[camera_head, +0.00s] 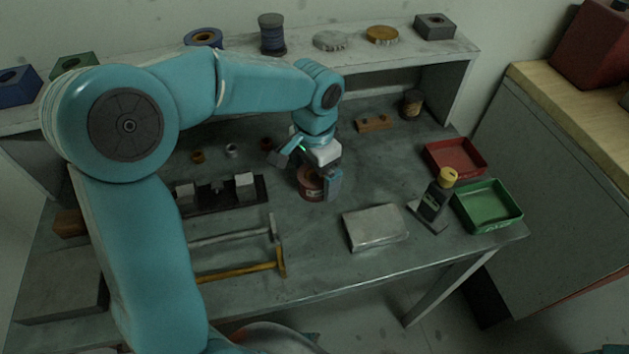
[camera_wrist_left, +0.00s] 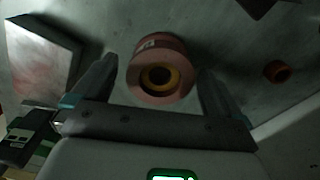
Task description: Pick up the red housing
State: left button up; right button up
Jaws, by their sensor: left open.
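The red housing (camera_head: 311,186) is a short, dull red cylinder standing on the grey workbench (camera_head: 330,268). In the left wrist view the housing (camera_wrist_left: 160,70) shows a yellow-ringed dark bore and a small pale label on its side. My left gripper (camera_head: 308,172) is open over it, pointing down. In the left wrist view its two fingers (camera_wrist_left: 156,85) lie on either side of the housing, with gaps visible between each finger and the housing. The gripper partly hides the housing in the head view. My right gripper is not in view.
A grey block (camera_head: 375,227) lies right of the housing. Further right are a black device with a yellow knob (camera_head: 434,200), a red tray (camera_head: 456,158) and a green tray (camera_head: 487,206). A shelf (camera_head: 355,62) runs behind.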

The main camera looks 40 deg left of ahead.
aim_at(315, 176)
pick_arm(q)
jog(key=shift+f, duration=0.35)
jog(key=shift+c, duration=1.2)
jog(key=shift+r, duration=0.1)
grip_shut()
jog(key=shift+w, duration=0.1)
jog(key=shift+r, duration=0.1)
notch_tip(315, 176, up, 20)
jog(key=p, duration=0.2)
jog(key=shift+p, duration=0.35)
